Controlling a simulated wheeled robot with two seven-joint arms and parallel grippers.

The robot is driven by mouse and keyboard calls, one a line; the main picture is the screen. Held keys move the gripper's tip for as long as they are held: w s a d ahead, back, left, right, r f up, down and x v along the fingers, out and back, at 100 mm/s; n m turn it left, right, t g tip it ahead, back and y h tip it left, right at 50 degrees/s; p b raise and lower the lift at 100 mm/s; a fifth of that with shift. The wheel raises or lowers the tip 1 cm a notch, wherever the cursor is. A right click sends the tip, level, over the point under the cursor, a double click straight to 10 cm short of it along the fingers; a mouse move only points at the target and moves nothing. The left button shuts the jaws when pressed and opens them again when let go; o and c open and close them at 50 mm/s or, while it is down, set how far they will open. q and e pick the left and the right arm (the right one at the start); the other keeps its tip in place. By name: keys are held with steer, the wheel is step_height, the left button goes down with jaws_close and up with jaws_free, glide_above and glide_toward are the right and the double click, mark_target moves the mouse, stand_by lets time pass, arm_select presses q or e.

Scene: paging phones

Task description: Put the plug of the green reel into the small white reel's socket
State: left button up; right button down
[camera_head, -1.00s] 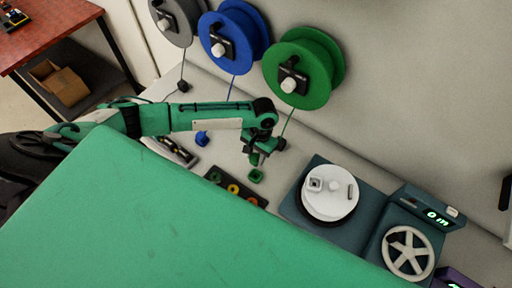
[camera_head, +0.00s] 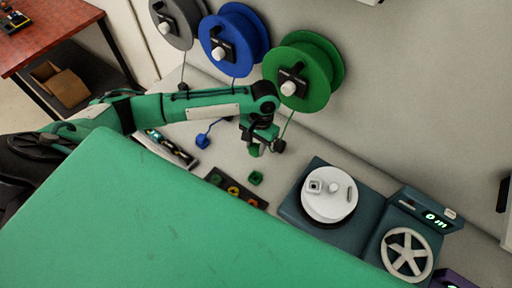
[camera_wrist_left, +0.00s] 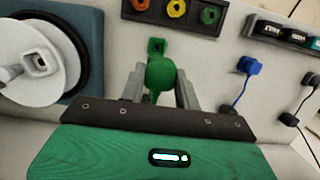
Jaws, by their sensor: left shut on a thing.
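The green reel (camera_head: 325,60) hangs on the back wall, and its cord runs down toward my left gripper (camera_head: 257,145). My left gripper is shut on the green plug (camera_head: 254,150), held above the table; the plug also shows between the fingers in the left wrist view (camera_wrist_left: 160,76). The small white reel (camera_head: 328,205) lies flat on a dark teal base, right of my gripper. Its square socket (camera_head: 315,186) faces up, and it also shows in the left wrist view (camera_wrist_left: 42,62). My right gripper is not in view.
A blue plug (camera_head: 202,141) lies to the left. A hand-wheel unit (camera_head: 408,253) stands right of the white reel. Blue and grey reels hang on the wall.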

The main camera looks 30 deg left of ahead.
arm_select(q)
steer(key=shift+s+v, duration=0.2)
steer(key=shift+v, duration=0.85)
steer(key=shift+s+v, duration=0.25)
steer(key=shift+v, duration=0.75)
steer(key=shift+r, duration=0.1)
steer(key=d, duration=2.2)
steer(key=shift+w, duration=0.4)
steer(key=d, duration=0.6)
steer(key=a, duration=0.6)
steer(key=shift+a+f, duration=0.35)
steer(key=shift+a, duration=0.05)
steer(key=shift+f, duration=0.15)
